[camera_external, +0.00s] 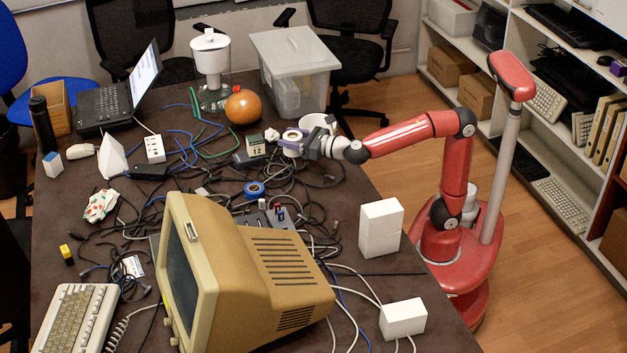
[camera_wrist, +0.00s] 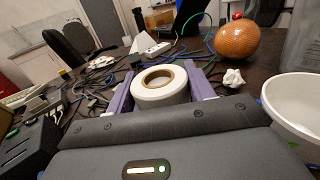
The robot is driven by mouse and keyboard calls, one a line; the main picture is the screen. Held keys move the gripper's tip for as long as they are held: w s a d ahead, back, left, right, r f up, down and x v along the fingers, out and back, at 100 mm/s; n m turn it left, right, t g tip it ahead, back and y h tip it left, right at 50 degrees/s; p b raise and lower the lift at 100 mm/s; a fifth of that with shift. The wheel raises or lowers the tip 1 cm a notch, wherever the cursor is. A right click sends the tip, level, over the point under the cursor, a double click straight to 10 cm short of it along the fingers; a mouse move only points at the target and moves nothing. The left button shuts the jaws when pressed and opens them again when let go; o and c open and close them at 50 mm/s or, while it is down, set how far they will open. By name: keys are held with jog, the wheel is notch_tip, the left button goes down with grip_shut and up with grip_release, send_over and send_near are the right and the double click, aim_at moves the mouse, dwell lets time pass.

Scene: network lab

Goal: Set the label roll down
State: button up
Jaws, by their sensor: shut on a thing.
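The label roll (camera_wrist: 162,93) is a white roll with a brown core. It sits between the two purple fingers of my gripper (camera_wrist: 160,95) in the wrist view, with its round face tilted up. In the external view the label roll (camera_external: 291,148) is at the tip of my gripper (camera_external: 296,145), over the right part of the cluttered table (camera_external: 352,197). The gripper is shut on it. The lower edge of the roll is hidden by the gripper body, so I cannot tell whether it touches the table or the cables below.
A white bowl (camera_wrist: 292,105) stands close to the right of my gripper. An orange ball-like object (camera_external: 243,107), a clear storage box (camera_external: 293,70) and a crumpled white piece (camera_wrist: 233,78) are nearby. Tangled cables (camera_external: 300,180) cover the table around the roll. A beige monitor (camera_external: 240,270) stands in front.

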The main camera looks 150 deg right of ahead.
aim_at(292, 135)
notch_tip(292, 135, up, 10)
jog(key=p, duration=0.2)
jog(key=shift+r+p, duration=0.1)
jog(key=shift+p, duration=0.2)
jog(key=w+a+n+t+y, duration=0.1)
jog(key=w+a+n+t, duration=0.15)
jog(key=w+a, duration=0.6)
jog(key=w+a+n+t, duration=0.1)
jog(key=w+a+t, duration=0.3)
jog(key=w, duration=0.8)
jog(key=w+a+n+t+y, duration=0.2)
jog(key=w+a, duration=0.5)
jog(key=a, duration=0.6)
jog(key=w+a+n+t+y, duration=0.25)
jog(key=w+a, duration=0.35)
jog(key=a, duration=0.7)
jog(key=shift+w+a+f+b, duration=0.15)
jog(key=shift+f+b, duration=0.8)
jog(key=shift+f, duration=2.35)
jog(key=shift+a+f+b, duration=0.3)
jog(key=shift+f+b, duration=0.6)
jog(key=shift+f, duration=2.35)
jog(key=shift+w+a+f+b, duration=0.15)
jog(key=shift+f+b, duration=0.8)
jog(key=shift+f, duration=2.35)
jog(key=shift+s, duration=0.1)
